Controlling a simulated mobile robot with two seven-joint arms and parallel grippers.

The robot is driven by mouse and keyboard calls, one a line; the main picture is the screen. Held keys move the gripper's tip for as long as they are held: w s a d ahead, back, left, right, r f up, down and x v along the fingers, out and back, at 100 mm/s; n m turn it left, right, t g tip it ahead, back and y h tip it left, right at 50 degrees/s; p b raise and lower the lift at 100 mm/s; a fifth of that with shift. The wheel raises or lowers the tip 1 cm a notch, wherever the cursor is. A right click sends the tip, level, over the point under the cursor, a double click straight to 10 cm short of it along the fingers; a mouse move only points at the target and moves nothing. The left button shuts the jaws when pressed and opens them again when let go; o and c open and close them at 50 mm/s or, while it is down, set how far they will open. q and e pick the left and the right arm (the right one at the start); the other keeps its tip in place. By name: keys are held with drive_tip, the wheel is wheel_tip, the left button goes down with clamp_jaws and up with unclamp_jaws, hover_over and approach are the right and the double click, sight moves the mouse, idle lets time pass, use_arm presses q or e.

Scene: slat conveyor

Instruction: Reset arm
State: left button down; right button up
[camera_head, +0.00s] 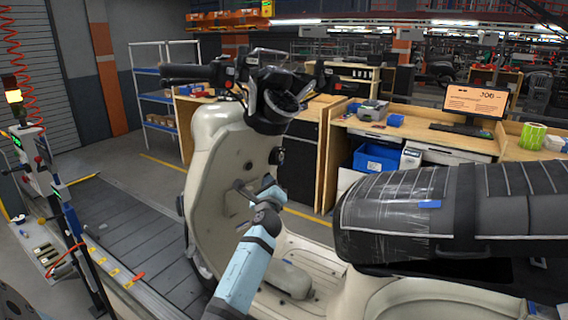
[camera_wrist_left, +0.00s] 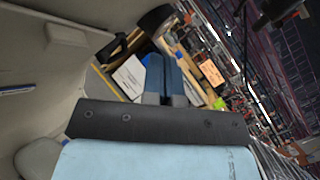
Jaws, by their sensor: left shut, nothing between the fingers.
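My left arm, light blue, reaches up from the bottom of the head view. Its gripper (camera_head: 240,187) is over the scooter's footwell, in front of the inner face of the cream leg shield (camera_head: 212,140). In the left wrist view the two fingers (camera_wrist_left: 165,70) lie side by side, shut, with nothing held. I cannot tell the exact gap to the leg shield. The scooter (camera_head: 400,297) stands upright, with a dark seat (camera_head: 400,215) partly wrapped in clear film. My right gripper is in neither view.
A slat conveyor (camera_head: 118,222) runs under the scooter. The handlebar (camera_head: 190,72) is above the gripper and the seat is to its right. Behind are wooden workbenches with a monitor (camera_head: 475,103), a blue bin (camera_head: 377,157) and a shelf rack (camera_head: 155,97). A control post (camera_head: 68,210) stands left.

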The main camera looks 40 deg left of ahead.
use_arm(q)
drive_tip(key=s+d+f+n+h, duration=0.3)
drive_tip(key=s+d+f+h, duration=0.25)
drive_tip(key=d+f, duration=0.4)
drive_tip(key=s+d+f+n+h, duration=0.4)
drive_tip(key=s+d+f, duration=0.35)
drive_tip(key=f, duration=0.35)
drive_tip(key=s+d+f+n+g+h, duration=0.2)
drive_tip(key=s+d+f+n, duration=0.3)
drive_tip(key=s+d, duration=0.4)
drive_tip(key=s+d+f+n+g+h+p, duration=0.1)
drive_tip(key=s+d+f+n+h, duration=0.3)
drive_tip(key=s+d, duration=0.5)
drive_tip(key=s+f+n+g, duration=0.1)
drive_tip(key=s, duration=0.3)
drive_tip(key=shift+d+f+h, duration=0.3)
drive_tip(key=shift+d+h, duration=0.05)
drive_tip(key=shift+d, duration=0.05)
drive_tip(key=c, duration=1.8)
unclamp_jaws()
drive_tip(key=shift+c, duration=0.2)
